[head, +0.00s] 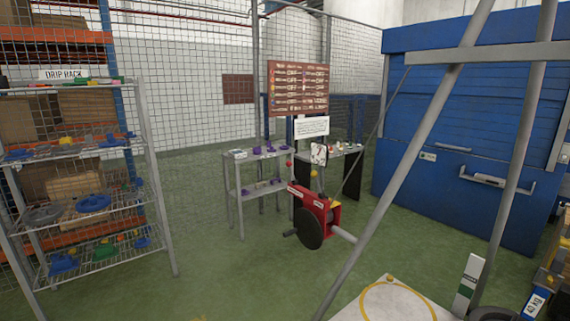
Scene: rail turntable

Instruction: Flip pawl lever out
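A red winch-like unit (318,212) with a dark round disc (309,228) on its near side stands in the middle of the head view. A grey cylinder sticks out at its lower right. A small red knob (289,163) shows above its left end and a yellow knob (313,173) above its top. Both are small, and I cannot tell which, if either, belongs to the pawl lever or how the lever lies. Neither of my grippers is in view.
Grey slanted poles (410,165) stand in front and right of the red unit. A pale platform with a yellow ring (398,303) lies at the lower right. A wire drip rack (150,170) stands left. Green floor (225,275) is clear between.

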